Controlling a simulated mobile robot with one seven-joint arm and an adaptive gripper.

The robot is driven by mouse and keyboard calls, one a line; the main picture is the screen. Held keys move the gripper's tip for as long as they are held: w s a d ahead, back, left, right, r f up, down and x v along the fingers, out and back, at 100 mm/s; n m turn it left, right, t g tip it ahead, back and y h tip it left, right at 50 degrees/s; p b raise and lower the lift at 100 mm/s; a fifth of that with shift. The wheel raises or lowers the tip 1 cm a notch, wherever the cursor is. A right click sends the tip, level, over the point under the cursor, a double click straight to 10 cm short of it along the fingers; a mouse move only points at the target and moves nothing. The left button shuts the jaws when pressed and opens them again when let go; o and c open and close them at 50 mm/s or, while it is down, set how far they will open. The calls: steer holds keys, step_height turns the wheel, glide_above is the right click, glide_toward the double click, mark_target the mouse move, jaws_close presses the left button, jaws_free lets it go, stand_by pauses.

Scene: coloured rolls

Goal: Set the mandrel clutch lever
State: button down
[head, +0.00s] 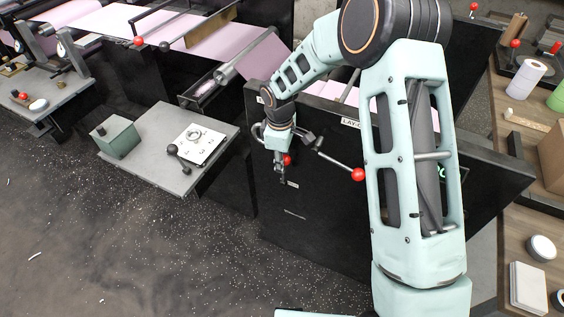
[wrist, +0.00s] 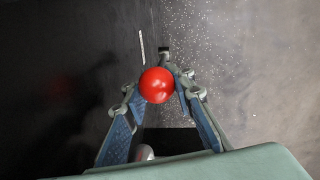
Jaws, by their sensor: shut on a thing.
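My gripper (head: 282,168) is in front of the dark side panel of the machine (head: 325,205) in the head view, pointing down. It is shut on a red ball knob (head: 288,160), which I take to be the clutch lever's knob. In the wrist view the red knob (wrist: 156,85) sits between the two fingers near their tips. The lever's rod is hidden, so I cannot tell its angle. A second lever with a red knob (head: 358,174) sticks out to the right of my gripper, apart from it.
A grey table (head: 165,150) at left holds a green box (head: 115,136), a white card and a dark-knobbed lever. A wooden bench (head: 517,225) with rolls stands at right. The speckled floor at front left is mostly clear.

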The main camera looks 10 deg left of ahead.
steer(key=shift+w+a, duration=0.1)
steer(key=shift+w, duration=0.05)
steer(key=c, duration=1.6)
jaws_free()
steer(key=shift+f, duration=0.1)
steer(key=r, duration=0.8)
steer(key=s+r, duration=0.1)
steer(key=r, duration=0.3)
